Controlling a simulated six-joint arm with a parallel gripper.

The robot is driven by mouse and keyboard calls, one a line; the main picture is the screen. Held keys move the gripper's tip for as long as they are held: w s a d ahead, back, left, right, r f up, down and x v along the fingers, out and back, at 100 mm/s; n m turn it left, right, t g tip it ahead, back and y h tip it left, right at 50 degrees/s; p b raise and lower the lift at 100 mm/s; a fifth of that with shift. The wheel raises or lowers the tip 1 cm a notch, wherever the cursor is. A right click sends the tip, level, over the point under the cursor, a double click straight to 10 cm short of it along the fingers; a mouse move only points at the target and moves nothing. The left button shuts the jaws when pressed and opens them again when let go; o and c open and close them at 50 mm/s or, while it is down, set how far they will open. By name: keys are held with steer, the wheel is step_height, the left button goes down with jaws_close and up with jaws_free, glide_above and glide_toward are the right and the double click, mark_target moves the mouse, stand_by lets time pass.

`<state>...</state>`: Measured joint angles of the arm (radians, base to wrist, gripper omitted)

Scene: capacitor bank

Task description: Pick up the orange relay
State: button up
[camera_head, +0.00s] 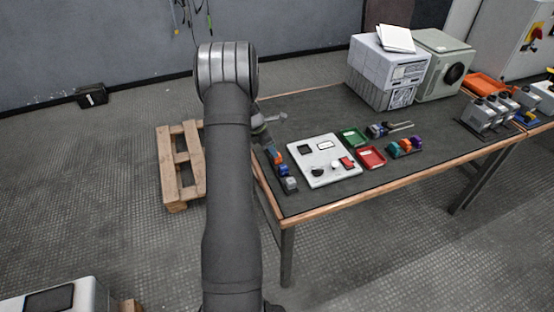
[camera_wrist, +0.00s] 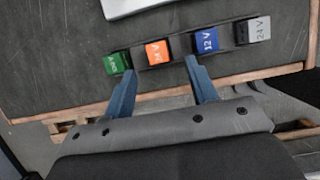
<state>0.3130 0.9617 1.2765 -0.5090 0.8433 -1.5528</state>
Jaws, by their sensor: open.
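The orange relay (camera_wrist: 158,52) sits in a row on a dark rail, between a green relay (camera_wrist: 115,63) and a blue relay (camera_wrist: 205,41). A grey relay (camera_wrist: 253,30) marked 24 V is at the right end. My gripper (camera_wrist: 160,68) is open and empty in the wrist view. Its two blue fingers point toward the row, one tip near the gap between green and orange, the other near the blue relay. The orange relay lies between and just beyond the tips. In the head view the row's orange relay (camera_head: 277,158) shows small beside my arm, which hides much of the gripper.
A white panel (camera_head: 323,160) lies right of the row. A green tray (camera_head: 353,138), a red tray (camera_head: 371,157) and another row of coloured parts (camera_head: 405,148) lie beyond it. The table's wooden edge (camera_wrist: 240,77) runs close below the row. A wooden pallet (camera_head: 181,165) stands on the floor.

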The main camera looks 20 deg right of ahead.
mark_target(277, 159)
steer(key=x, duration=0.5)
steer(key=shift+w+d, duration=0.15)
steer(key=shift+d, duration=0.05)
steer(key=c, duration=1.1)
